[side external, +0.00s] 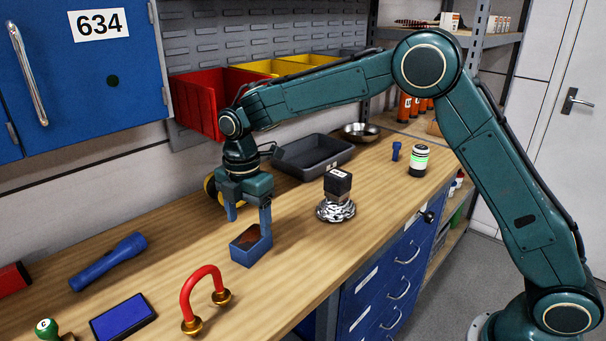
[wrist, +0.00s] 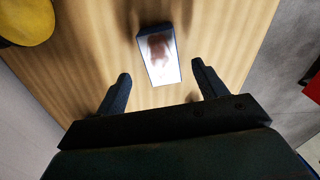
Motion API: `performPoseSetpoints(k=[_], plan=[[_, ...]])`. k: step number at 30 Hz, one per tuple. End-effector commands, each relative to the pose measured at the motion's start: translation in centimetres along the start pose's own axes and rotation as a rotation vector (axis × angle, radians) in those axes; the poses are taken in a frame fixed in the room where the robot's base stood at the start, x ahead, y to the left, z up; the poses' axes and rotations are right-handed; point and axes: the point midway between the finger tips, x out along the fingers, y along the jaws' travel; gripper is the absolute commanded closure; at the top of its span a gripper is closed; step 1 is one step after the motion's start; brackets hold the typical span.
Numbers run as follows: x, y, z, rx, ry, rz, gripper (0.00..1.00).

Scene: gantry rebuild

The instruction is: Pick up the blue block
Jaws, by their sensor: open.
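The blue block (side external: 247,254) sits on the wooden bench below my gripper, with blue sides and a shiny, reddish-brown reflecting top. My gripper (side external: 248,216) points down over it with its fingers apart and nothing between them. In the side view one finger reaches close to the block's right edge; whether it touches is unclear. In the wrist view the block (wrist: 158,57) shows a bright top, lying roughly centred between the open fingers (wrist: 161,72) and extending beyond their tips.
A red arched handle (side external: 203,292), a blue pad (side external: 123,317) and a blue flashlight (side external: 108,262) lie to the front and left. A black cube (side external: 337,181) on a silver base stands right. A dark tray (side external: 313,154) is behind. A yellow round thing (wrist: 25,22) shows in the wrist view.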

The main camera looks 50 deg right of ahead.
Motion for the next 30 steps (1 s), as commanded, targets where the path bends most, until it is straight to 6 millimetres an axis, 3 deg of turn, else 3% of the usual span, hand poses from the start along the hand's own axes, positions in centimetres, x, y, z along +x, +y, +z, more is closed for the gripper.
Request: performPoseSetpoints(k=[13, 24, 30], plan=[[1.3, -0.1, 0.0, 0.0, 0.0, -0.001, 0.29], [5.2, -0.2, 0.0, 0.0, 0.0, -0.003, 0.29], [5.9, -0.2, 0.0, 0.0, 0.0, 0.0, 0.29]])
